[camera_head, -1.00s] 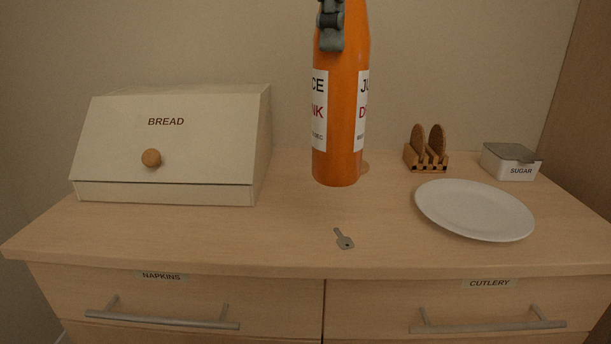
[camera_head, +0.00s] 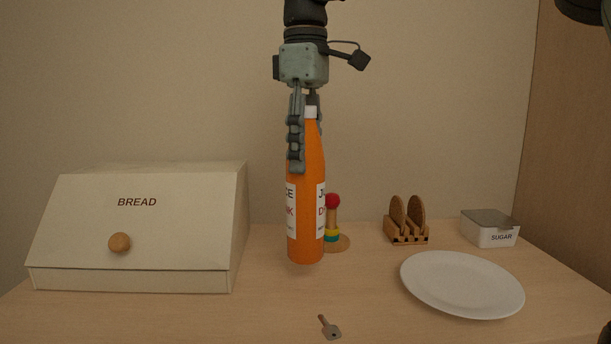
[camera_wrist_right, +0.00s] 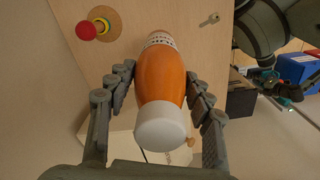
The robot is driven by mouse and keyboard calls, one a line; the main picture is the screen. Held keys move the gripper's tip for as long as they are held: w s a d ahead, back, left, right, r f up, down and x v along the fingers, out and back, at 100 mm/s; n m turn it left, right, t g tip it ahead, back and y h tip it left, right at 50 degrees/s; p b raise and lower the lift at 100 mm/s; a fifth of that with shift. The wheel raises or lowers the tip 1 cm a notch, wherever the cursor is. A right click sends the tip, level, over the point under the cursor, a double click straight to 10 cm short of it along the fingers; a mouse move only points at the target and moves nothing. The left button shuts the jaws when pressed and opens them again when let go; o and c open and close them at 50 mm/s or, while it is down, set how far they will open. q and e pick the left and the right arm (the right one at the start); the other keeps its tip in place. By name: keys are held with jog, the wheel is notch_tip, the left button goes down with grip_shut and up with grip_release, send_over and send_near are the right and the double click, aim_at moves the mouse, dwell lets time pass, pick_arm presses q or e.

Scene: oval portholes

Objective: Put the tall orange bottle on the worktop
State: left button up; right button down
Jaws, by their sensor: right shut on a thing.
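The tall orange bottle (camera_head: 305,215) with a white cap and juice label is upright above the middle of the worktop (camera_head: 265,312). Its base is close to the wood; I cannot tell whether it touches. My right gripper (camera_head: 306,150) comes down from above and is shut on the bottle's upper part. In the right wrist view the fingers (camera_wrist_right: 162,88) lie on both sides of the orange bottle (camera_wrist_right: 160,75), with its white cap towards the camera. My left gripper is not seen.
A ring toy (camera_head: 333,225) with a red ball stands close behind the bottle, right. A bread box (camera_head: 135,230) is left; a toast rack (camera_head: 407,237), sugar box (camera_head: 490,230) and plate (camera_head: 462,283) are right.

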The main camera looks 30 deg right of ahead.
aim_at(306, 175)
jog(key=shift+f, duration=0.25)
notch_tip(306, 175, down, 3)
jog(key=shift+f+b, duration=0.1)
jog(key=shift+b, duration=0.35)
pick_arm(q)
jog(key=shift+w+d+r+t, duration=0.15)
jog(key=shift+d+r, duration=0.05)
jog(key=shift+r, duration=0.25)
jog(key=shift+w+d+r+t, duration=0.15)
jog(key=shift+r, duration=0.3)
pick_arm(e)
jog(key=shift+f, duration=0.15)
jog(key=c, duration=0.9)
grip_release()
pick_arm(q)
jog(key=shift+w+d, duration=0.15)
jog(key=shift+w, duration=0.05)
pick_arm(e)
jog(key=shift+o, duration=1.4)
